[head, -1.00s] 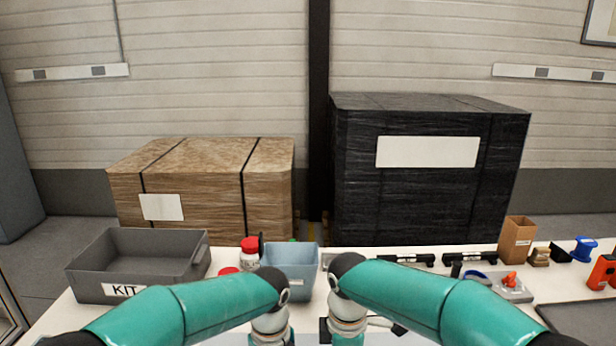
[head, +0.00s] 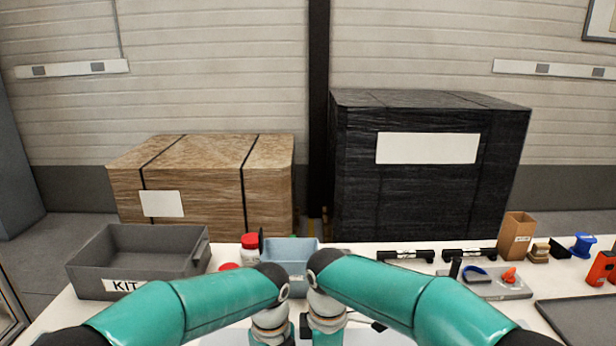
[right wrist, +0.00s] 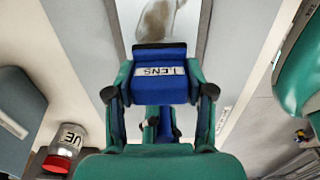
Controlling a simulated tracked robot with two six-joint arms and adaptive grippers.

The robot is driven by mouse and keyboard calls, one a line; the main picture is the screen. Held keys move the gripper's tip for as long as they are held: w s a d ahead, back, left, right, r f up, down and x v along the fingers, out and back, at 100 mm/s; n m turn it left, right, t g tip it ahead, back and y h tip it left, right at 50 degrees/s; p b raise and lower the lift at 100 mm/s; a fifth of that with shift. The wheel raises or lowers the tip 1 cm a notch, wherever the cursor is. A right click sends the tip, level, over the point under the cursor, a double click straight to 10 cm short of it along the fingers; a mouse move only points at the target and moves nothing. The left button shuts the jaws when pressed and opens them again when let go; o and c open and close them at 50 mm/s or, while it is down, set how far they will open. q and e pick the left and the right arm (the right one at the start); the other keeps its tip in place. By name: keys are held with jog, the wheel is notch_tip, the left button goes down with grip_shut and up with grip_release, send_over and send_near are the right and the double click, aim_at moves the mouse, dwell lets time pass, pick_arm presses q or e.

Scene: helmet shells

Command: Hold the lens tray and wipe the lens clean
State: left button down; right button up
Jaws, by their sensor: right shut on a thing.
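In the right wrist view my right gripper (right wrist: 159,94) is shut on a blue block (right wrist: 160,54) whose white label reads LENS. Beyond the block lies a pale, glassy panel (right wrist: 187,22) with a brownish smudge (right wrist: 158,20), seemingly the lens; the block's far edge meets it in the picture, but I cannot tell if they touch. A lens tray cannot be made out for certain. In the head view both forearms reach down to the near middle of the table, and both grippers are hidden there. My left gripper shows in neither view.
A grey KIT bin (head: 96,268), a red-capped jar (head: 250,249) and a light blue bin (head: 289,252) stand left of middle on the white table (head: 390,262). Black fittings, a cardboard box (head: 516,236) and a dark tray (head: 583,318) are at the right.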

jog(key=shift+f, duration=0.5)
dwell(0.3)
jog(key=shift+d, duration=0.1)
jog(key=shift+d, duration=3.2)
jog(key=shift+f, duration=0.5)
jog(key=shift+a, duration=3.35)
jog(key=shift+f, duration=0.4)
jog(key=shift+d, duration=0.15)
